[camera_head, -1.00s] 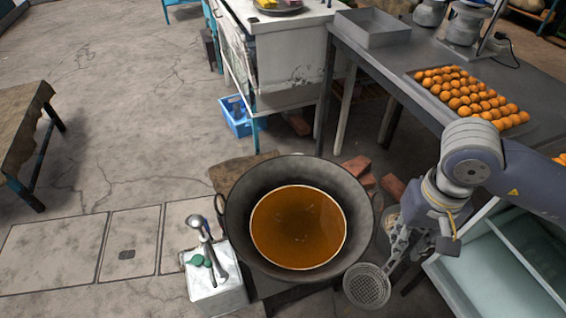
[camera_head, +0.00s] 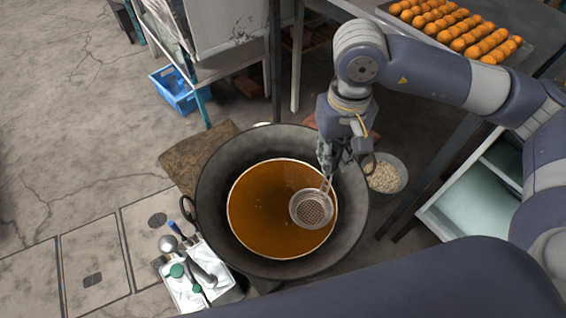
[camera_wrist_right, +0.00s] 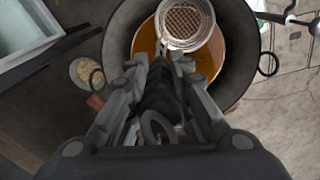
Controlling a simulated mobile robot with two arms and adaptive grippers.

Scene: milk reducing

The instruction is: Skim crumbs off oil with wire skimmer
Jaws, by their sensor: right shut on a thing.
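A large dark wok (camera_head: 216,170) holds brown-orange oil (camera_head: 262,205), with a few faint specks on its surface. My right gripper (camera_head: 333,165) is shut on the handle of a wire skimmer (camera_head: 312,209). The skimmer's round mesh head is over the right part of the oil; I cannot tell whether it touches the surface. In the right wrist view the skimmer (camera_wrist_right: 186,22) lies ahead of the fingers (camera_wrist_right: 163,85), above the oil (camera_wrist_right: 146,40). My left gripper is not in view.
A bowl of pale bits (camera_head: 385,174) stands right of the wok. A tray of orange balls (camera_head: 540,38) is on the table at upper right. A blue crate (camera_head: 176,92) sits on the floor.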

